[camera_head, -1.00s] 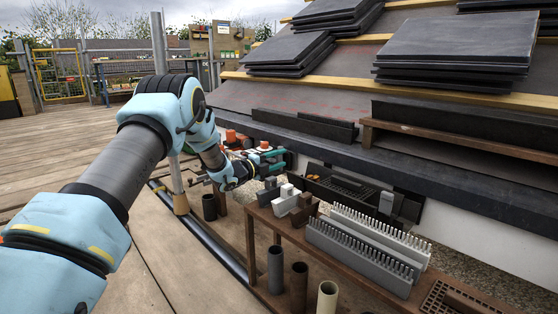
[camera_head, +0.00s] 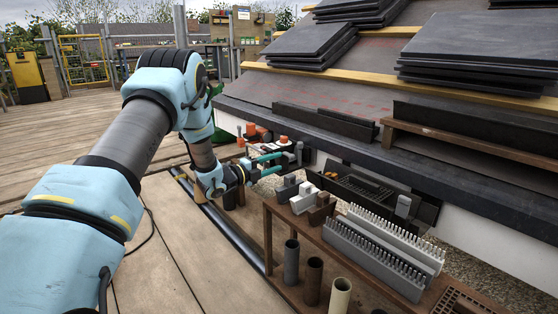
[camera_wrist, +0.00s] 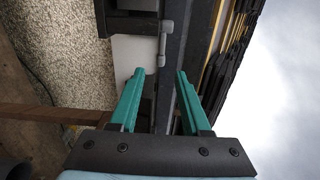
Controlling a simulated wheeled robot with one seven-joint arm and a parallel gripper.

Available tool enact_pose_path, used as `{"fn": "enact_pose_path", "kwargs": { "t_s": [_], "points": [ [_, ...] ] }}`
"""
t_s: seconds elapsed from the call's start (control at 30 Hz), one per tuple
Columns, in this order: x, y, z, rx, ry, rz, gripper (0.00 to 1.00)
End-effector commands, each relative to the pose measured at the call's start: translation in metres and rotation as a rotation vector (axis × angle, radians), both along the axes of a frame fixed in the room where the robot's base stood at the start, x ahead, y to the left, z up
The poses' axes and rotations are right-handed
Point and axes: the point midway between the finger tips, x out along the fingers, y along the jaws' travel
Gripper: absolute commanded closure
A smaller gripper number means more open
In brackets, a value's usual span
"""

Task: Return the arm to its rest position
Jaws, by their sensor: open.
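My gripper (camera_head: 270,164) has teal fingers and is at the end of my light blue arm, in the middle of the head view. It points right, toward the roof's lower edge. In the wrist view the two fingers (camera_wrist: 157,78) stand apart with nothing between them. A grey pipe fitting (camera_wrist: 165,42) shows beyond the fingertips, apart from them. My arm reaches forward from the lower left, bent at the elbow.
A wooden bench (camera_head: 285,222) with grey comb-like strips (camera_head: 385,250) and small blocks stands right of my gripper. Upright pipes (camera_head: 313,280) stand before it. Slate stacks (camera_head: 480,50) lie on the roof. The wooden deck (camera_head: 50,140) at left is open.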

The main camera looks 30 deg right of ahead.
Motion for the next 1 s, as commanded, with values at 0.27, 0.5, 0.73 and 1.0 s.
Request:
{"fn": "enact_pose_path", "kwargs": {
  "t_s": [0.27,0.5,0.73,1.0],
  "points": [
    [0.0,0.0,0.0,0.0,0.0,0.0,0.53],
    [0.011,0.01,0.011,0.019,0.037,0.05,0.53],
    [0.069,0.111,0.068,0.128,0.404,0.466,0.53],
    [0.035,0.295,0.114,0.094,1.047,1.111,0.53]
  ]
}}
